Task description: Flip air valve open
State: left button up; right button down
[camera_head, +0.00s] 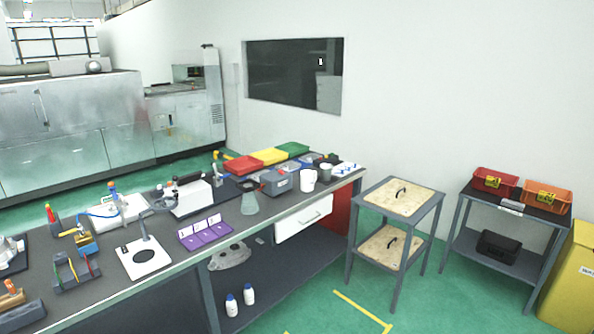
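Neither of my grippers shows in the head view.
Green floor (322,310) is open in front of the bench's right part.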

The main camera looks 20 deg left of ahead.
aim_at(71, 232)
jog(key=i+j+u, duration=0.1)
jog(key=u, duration=0.3)
jog(key=i+u, duration=0.5)
jog(key=u, duration=0.25)
jog(key=i+u, duration=0.15)
jog(key=u, duration=0.25)
jog(key=i+u, duration=0.45)
jog(key=i+z, duration=0.1)
jog(key=z, duration=9.85)
